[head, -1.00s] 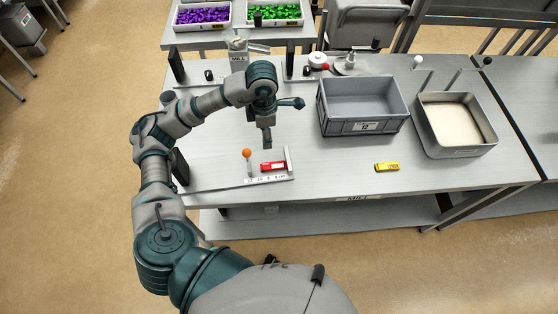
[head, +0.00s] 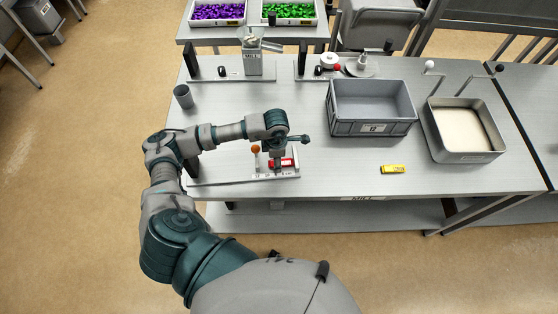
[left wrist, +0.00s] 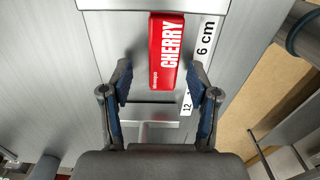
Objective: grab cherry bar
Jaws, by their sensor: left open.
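The cherry bar is a red block with white "CHERRY" lettering, lying on a metal measuring fixture in the left wrist view (left wrist: 166,50). In the head view its red side (head: 288,162) shows partly behind my left gripper (head: 277,164). In the left wrist view my left gripper (left wrist: 160,78) is open, with one dark finger on each side of the bar's near end. A gap shows on the left side; the right finger is closer to the bar, and contact cannot be told. My right gripper is not in view.
The fixture has a centimetre scale (left wrist: 205,38) and an orange-knobbed lever (head: 255,150) left of the bar. A yellow bar (head: 393,169) lies to the right. A dark cup (head: 183,97) stands at the left.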

